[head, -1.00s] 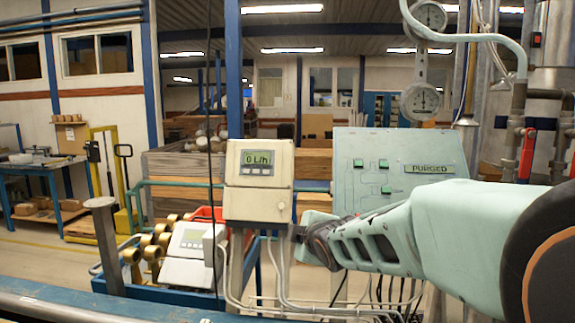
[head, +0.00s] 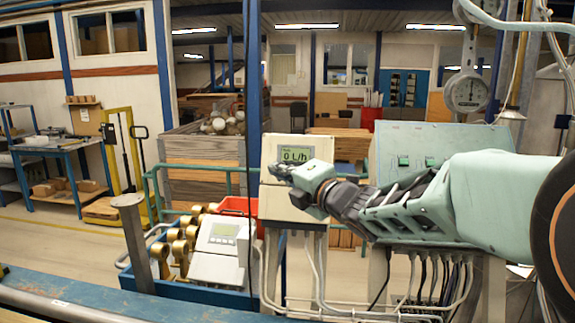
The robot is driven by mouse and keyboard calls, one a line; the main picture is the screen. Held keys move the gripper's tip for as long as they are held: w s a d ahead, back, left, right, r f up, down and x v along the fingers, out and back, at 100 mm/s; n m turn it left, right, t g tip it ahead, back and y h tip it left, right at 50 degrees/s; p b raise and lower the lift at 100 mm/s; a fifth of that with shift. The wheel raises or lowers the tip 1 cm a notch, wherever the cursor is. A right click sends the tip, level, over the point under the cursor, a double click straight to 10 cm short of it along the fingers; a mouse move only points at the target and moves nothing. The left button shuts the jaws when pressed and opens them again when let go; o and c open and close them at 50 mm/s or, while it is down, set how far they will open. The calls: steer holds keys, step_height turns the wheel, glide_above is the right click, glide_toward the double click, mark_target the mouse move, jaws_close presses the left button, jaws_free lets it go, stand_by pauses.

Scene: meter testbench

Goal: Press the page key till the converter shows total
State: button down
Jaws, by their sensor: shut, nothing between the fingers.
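The converter (head: 283,204) is a cream box on a post in the middle of the head view. Its small green display (head: 297,154) reads "0 L/h". My gripper (head: 277,170) is shut and empty, with its tips in front of the converter's face just below and left of the display. I cannot tell whether the tips touch the face. The page key cannot be made out; my gripper covers part of the panel under the display.
A second cream unit with a display (head: 222,234) lies tilted at lower left by brass fittings (head: 182,250). A green panel (head: 455,138) stands behind my arm. A blue rail (head: 120,308) runs along the front. Cables hang below the converter.

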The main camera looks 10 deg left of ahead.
steer(key=shift+a+r, duration=0.1)
stand_by(0.4)
steer(key=w+f+p, duration=0.1)
steer(key=w+f, duration=0.2)
steer(key=w, duration=0.5)
steer(key=shift+a, duration=0.25)
steer(key=shift+w, duration=0.2)
stand_by(1.1)
steer(key=shift+w+f, duration=0.1)
steer(key=shift+w, duration=0.2)
